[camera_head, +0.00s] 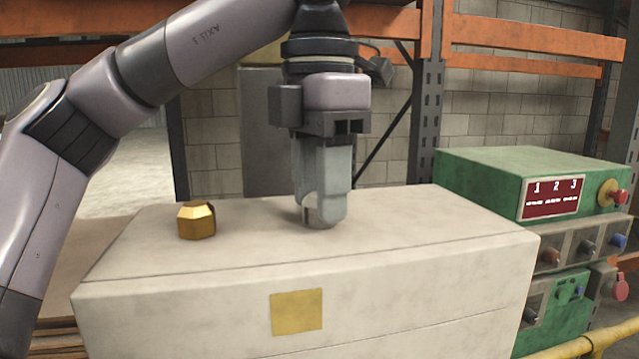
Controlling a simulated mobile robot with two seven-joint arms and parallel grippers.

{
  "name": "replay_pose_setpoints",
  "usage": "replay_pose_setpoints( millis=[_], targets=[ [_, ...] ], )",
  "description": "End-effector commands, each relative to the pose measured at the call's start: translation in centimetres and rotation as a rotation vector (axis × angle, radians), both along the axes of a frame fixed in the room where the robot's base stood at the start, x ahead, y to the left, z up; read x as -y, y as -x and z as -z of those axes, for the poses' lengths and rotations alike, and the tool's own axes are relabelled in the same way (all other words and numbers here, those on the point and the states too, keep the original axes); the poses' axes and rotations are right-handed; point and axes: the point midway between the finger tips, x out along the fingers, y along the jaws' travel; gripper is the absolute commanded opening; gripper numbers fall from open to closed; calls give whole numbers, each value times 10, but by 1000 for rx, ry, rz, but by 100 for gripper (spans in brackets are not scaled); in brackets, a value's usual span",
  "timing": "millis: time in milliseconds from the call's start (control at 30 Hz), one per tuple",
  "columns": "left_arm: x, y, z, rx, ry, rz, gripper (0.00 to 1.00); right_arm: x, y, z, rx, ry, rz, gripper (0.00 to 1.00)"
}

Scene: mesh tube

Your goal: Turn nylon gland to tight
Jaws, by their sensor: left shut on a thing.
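A brass-coloured hexagonal gland (196,221) stands on the box top to the left, apart from the gripper. My right gripper is not in view.
A yellow square label (297,312) is on the box front. Green control units (490,180) with knobs stand close on the right. A yellow pipe (585,345) runs at lower right. Orange racking (530,35) is behind. The box top around the gripper is mostly clear.

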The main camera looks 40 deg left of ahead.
Motion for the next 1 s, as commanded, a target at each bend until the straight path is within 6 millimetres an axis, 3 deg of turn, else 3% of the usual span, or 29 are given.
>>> replay_pose_setpoints(
  millis=[367,1000],
  targets=[
    [0,0,-1,0,0,163,9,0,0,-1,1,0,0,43],
    [0,0,-1,2,0,758,9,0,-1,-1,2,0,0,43]
  ],
)
